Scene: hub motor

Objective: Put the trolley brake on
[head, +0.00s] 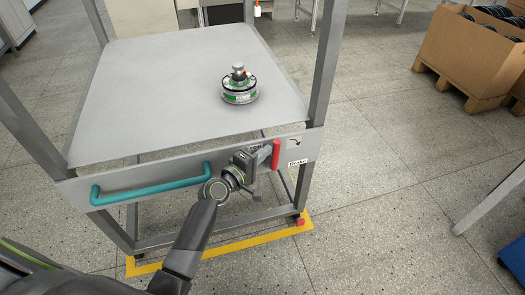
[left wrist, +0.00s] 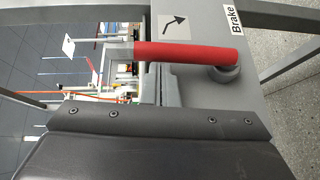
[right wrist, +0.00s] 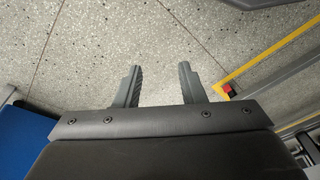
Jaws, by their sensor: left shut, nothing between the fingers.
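The trolley (head: 105,95) is a grey metal frame with a flat deck. Its brake lever, a red handle (head: 275,155), stands roughly upright on the front rail beside the "Brake" label (head: 297,163) and an arrow label (head: 295,142). In the left wrist view the red handle (left wrist: 185,54) lies across the upper middle, with its grey pivot at the right end near the label. My left gripper (head: 262,154) is shut and empty, just left of the handle; I cannot tell whether it touches. My right gripper (right wrist: 160,85) is open and empty above the floor.
A teal push handle (head: 150,184) is on the rail's left. A green and silver hub motor (head: 239,86) sits on the deck. Yellow floor tape (head: 230,247) runs under the trolley. A cardboard box (head: 470,50) stands on a pallet at the right. Floor between is clear.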

